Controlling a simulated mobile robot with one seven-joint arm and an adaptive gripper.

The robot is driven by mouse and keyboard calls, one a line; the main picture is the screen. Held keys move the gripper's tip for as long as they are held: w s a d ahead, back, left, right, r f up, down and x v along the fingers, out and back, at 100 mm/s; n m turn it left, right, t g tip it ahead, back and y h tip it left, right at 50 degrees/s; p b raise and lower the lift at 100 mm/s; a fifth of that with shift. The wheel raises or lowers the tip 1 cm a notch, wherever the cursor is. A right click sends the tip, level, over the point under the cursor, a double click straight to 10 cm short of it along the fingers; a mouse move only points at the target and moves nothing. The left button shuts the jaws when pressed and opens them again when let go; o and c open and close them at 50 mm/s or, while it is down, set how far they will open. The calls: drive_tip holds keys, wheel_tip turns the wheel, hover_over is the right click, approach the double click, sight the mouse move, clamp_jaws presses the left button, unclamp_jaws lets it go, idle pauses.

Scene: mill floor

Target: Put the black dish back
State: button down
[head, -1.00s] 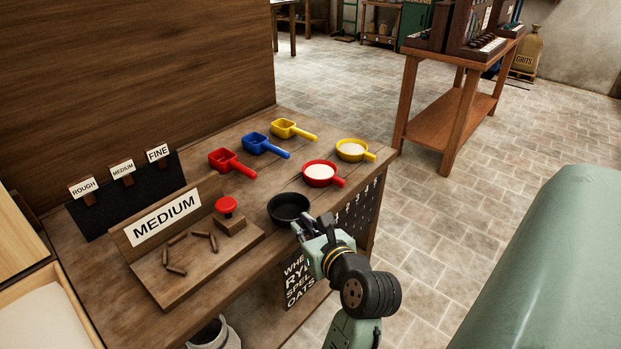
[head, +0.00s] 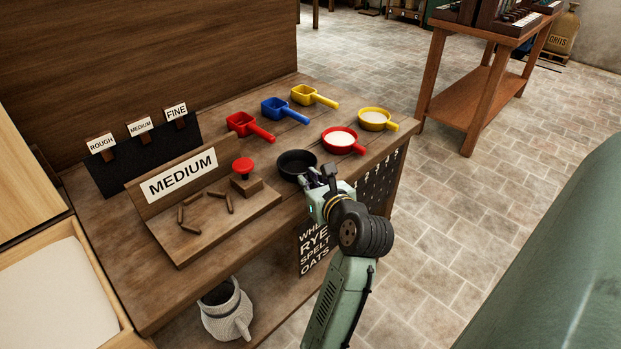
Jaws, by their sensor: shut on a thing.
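The black dish (head: 297,163) is at the near right of the wooden bench, right of the red button block and in front of the red dish of pale meal. It looks upright, and its inside looks dark and empty. I cannot tell whether it rests on the bench top or is just above it. My gripper (head: 322,176) is at the dish's near right side, shut on it. The fingers hide the part they hold.
A red dish (head: 342,140) and a yellow dish (head: 375,119) of pale meal stand behind. Red (head: 249,127), blue (head: 283,110) and yellow scoops (head: 312,96) lie further back. A MEDIUM board (head: 180,175) and a red button (head: 242,166) are left. A jug (head: 227,310) stands below.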

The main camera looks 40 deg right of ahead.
idle(0.4)
drive_tip(key=c, duration=1.5)
unclamp_jaws()
drive_tip(key=shift+c, duration=0.2)
drive_tip(key=v, duration=1.2)
drive_tip(key=shift+s+f, duration=0.1)
